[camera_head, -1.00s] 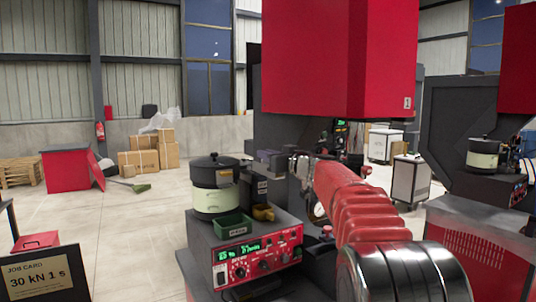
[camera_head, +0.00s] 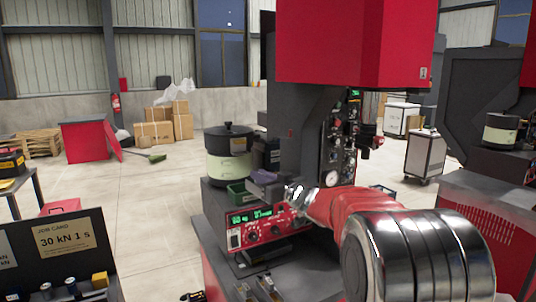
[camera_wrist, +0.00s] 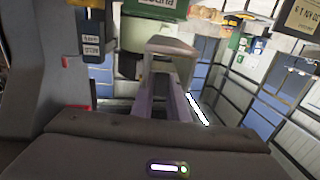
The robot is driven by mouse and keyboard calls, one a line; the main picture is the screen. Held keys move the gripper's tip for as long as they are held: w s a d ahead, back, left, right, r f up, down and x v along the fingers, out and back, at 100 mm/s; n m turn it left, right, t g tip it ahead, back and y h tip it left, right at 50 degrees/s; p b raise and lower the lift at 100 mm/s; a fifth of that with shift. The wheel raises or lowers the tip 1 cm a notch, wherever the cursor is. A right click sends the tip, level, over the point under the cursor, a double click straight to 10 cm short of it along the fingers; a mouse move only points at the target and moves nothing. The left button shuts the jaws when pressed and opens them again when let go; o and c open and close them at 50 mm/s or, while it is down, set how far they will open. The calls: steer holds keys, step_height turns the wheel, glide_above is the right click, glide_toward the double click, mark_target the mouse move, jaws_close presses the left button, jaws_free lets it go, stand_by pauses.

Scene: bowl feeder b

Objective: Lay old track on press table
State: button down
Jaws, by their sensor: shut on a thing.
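My gripper (camera_head: 268,189) is shut on a grey-purple piece, which I take to be the old track (camera_head: 262,177). It holds the piece in the air in front of the feeder bowl and over the red control box. In the wrist view the track (camera_wrist: 172,47) sticks out ahead of the gripper body, with part of it hidden by the fingers. The press (camera_head: 310,150) stands behind my arm, with a red upper housing and a dark column. My arm hides much of its lower part, so I cannot clearly make out the press table.
The red control box (camera_head: 262,226) is below. A job card (camera_head: 62,240) is at left. Open floor (camera_head: 150,210) lies between.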

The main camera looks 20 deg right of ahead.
steer(key=s+a+f+m+h, duration=0.1)
steer(key=s+a+f+h, duration=0.1)
steer(key=s+f, duration=0.3)
steer(key=s+a+f+m+h, duration=0.1)
steer(key=s+f, duration=0.4)
steer(key=f, duration=0.7)
steer(key=s+a+f+m+t+h, duration=0.1)
steer(key=s+a+f+h, duration=0.1)
steer(key=s+f, duration=0.4)
step_height(320, 180, down, 4)
steer(key=shift+a+r+m+h, duration=0.15)
steer(key=shift+a+m+h, duration=0.25)
steer(key=shift+a, duration=0.4)
steer(key=shift+w, duration=0.1)
